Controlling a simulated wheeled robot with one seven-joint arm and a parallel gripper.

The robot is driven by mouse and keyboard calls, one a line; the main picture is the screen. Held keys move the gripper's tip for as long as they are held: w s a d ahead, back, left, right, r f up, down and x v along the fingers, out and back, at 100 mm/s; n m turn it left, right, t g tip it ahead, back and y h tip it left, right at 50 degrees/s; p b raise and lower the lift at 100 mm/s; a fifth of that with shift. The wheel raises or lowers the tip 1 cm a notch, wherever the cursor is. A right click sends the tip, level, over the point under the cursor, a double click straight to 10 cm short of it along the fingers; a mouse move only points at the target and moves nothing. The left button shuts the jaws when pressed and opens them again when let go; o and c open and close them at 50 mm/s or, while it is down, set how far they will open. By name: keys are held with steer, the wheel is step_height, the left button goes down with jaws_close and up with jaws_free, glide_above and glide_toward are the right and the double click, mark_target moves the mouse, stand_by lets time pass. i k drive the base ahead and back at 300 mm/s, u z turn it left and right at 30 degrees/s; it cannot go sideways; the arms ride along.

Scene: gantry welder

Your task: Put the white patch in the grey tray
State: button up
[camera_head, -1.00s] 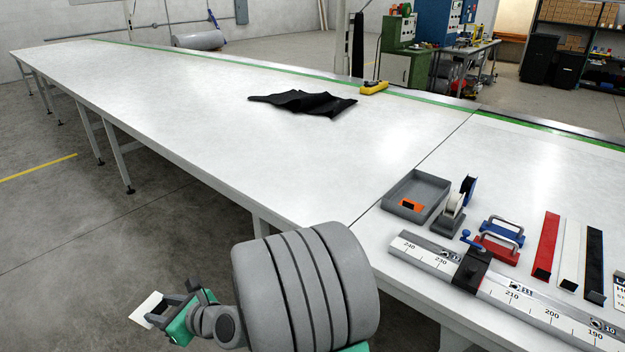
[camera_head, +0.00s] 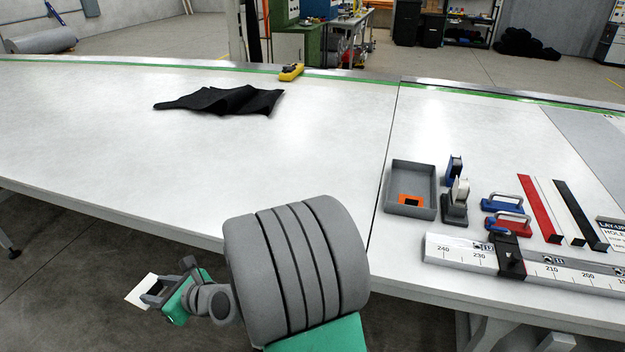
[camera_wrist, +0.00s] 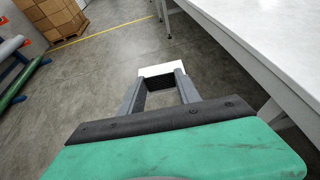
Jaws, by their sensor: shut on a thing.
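The white patch (camera_head: 140,291) is a small flat white piece at the tips of my gripper (camera_head: 152,294), which is shut on it. In the wrist view the patch (camera_wrist: 161,69) shows beyond the two fingers of my gripper (camera_wrist: 162,76). My gripper is out in front of the table's near edge, over the floor. The grey tray (camera_head: 399,211) is a shallow open box on the white table, to the right of my gripper. An orange and black item (camera_head: 411,200) lies inside it.
A tape dispenser (camera_head: 455,205), blue and red clamp-like handles (camera_head: 503,203) and a long metal ruler (camera_head: 450,247) stand right of and in front of the tray. A black cloth (camera_head: 225,100) and a yellow tool (camera_head: 291,72) lie farther back. The table's left-middle surface is clear.

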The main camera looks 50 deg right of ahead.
mark_target(411, 177)
steer(key=z, duration=0.9)
steer(key=i, duration=0.9)
steer(key=z, duration=0.8)
